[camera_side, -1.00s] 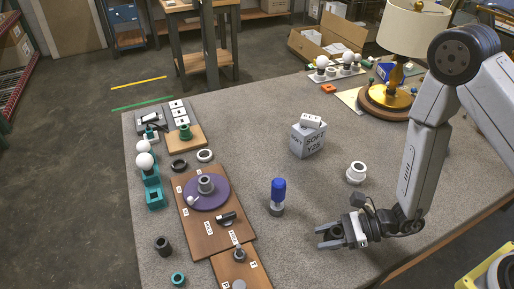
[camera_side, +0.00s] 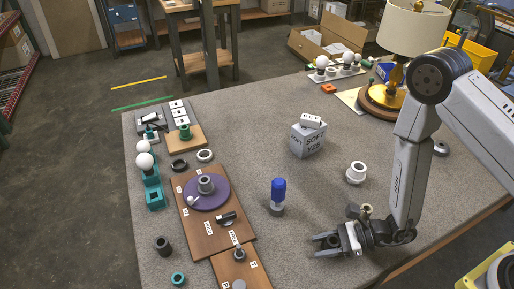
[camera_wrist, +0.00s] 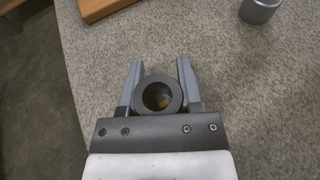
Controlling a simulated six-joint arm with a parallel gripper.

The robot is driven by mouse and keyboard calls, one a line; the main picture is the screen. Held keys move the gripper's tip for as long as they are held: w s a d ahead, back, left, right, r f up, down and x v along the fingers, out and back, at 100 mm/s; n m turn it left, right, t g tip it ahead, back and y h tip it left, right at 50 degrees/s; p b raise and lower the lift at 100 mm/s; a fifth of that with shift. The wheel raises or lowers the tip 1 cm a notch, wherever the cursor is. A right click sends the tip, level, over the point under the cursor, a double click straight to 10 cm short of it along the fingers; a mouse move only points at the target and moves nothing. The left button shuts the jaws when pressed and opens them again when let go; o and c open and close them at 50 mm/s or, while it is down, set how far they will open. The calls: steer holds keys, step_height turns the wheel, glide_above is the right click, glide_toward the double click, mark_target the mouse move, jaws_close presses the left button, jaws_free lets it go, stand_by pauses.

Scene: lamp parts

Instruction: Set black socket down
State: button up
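The black socket (camera_wrist: 158,94) is a dark, round, hollow piece between the two fingers of my gripper (camera_wrist: 160,75) in the wrist view. Its open end faces the camera, and both fingers appear to touch its sides. In the side view my gripper (camera_side: 322,244) is low near the table's front edge, pointing left, with the dark socket (camera_side: 332,240) small between the fingers. I cannot tell whether the socket's underside touches the table (camera_side: 300,190).
A blue-topped cylinder (camera_side: 278,195) stands left of and behind my gripper. A white socket (camera_side: 356,172) stands behind it. Brown boards (camera_side: 203,235) with parts lie to the left. A dark cylinder (camera_side: 162,245) stands farther left. The table between my gripper and the boards is clear.

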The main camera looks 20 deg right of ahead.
steer(key=o, duration=0.4)
steer(key=shift+c, duration=0.2)
steer(key=shift+r, duration=0.2)
steer(key=shift+v, duration=5.95)
steer(key=shift+s+d+f, duration=0.1)
